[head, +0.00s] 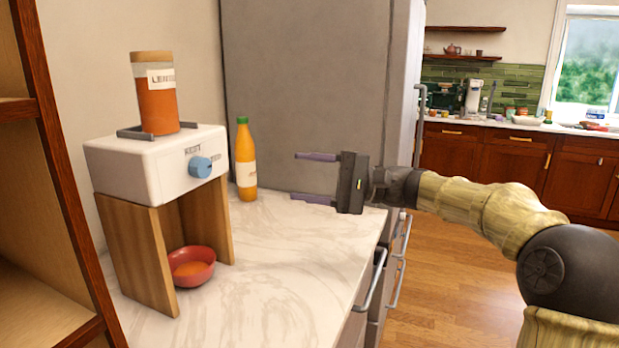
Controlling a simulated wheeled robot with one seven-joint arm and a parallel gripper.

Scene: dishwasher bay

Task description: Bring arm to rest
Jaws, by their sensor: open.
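My gripper (315,178) is open and empty, its two purple-grey fingers pointing left. It is held above the right part of the marble counter (280,275), in front of the grey fridge side. My arm reaches in from the right of the view, bent, over the wooden floor. The gripper is apart from the orange bottle (246,175) with a green cap, which stands upright to its left near the back of the counter.
A white dispenser (150,175) with a blue knob (201,167) and wooden legs stands on the counter at left. A jar (155,103) of orange contents sits on top; a red bowl (192,267) is beneath. The tall grey fridge (310,80) stands behind. The counter's front is clear.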

